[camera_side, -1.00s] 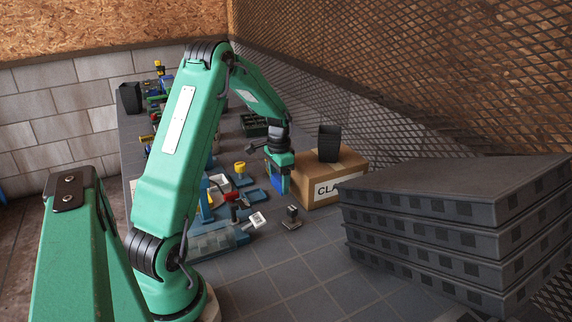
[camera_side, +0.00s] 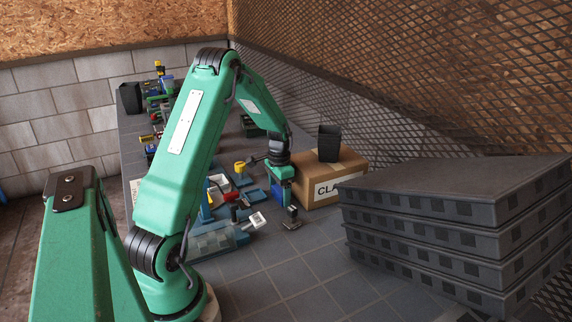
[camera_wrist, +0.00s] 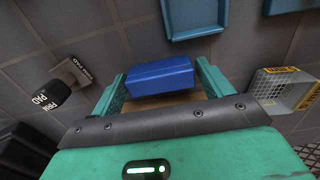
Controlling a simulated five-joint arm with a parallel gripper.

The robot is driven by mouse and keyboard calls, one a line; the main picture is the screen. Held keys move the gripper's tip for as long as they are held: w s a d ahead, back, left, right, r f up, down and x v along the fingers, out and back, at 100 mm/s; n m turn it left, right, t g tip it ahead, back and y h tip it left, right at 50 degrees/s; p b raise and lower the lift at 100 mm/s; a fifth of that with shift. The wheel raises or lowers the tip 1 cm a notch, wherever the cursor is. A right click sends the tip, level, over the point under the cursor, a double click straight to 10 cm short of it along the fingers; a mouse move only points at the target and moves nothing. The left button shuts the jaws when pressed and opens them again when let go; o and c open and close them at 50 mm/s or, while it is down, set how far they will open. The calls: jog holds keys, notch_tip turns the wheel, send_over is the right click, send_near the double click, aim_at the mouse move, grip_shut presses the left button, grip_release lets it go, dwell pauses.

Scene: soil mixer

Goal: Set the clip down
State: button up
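A blue block-shaped piece (camera_wrist: 160,75), which I take to be the clip, sits between the two green fingers of my gripper (camera_wrist: 162,85) in the wrist view. Both fingers lie along its ends, and a tan surface shows just below it. In the side view my gripper (camera_side: 280,184) points down beside the cardboard box, with the blue clip (camera_side: 277,193) low between its fingers. It is close above the grey tiled tabletop. I cannot tell whether the clip touches the table.
A cardboard box (camera_side: 322,190) bearing a black pot (camera_side: 329,143) stands right of my gripper. A small black-handled pad (camera_side: 292,218) stands in front. A blue tray (camera_wrist: 193,16) lies ahead and a grey basket (camera_wrist: 284,91) to the right. Dark stacked trays (camera_side: 450,220) fill the right.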

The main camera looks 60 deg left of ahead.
aim_at(279, 190)
jog(key=shift+o, duration=0.7)
jog(key=shift+r, duration=0.1)
notch_tip(279, 190, up, 12)
dwell(0.3)
dwell(0.5)
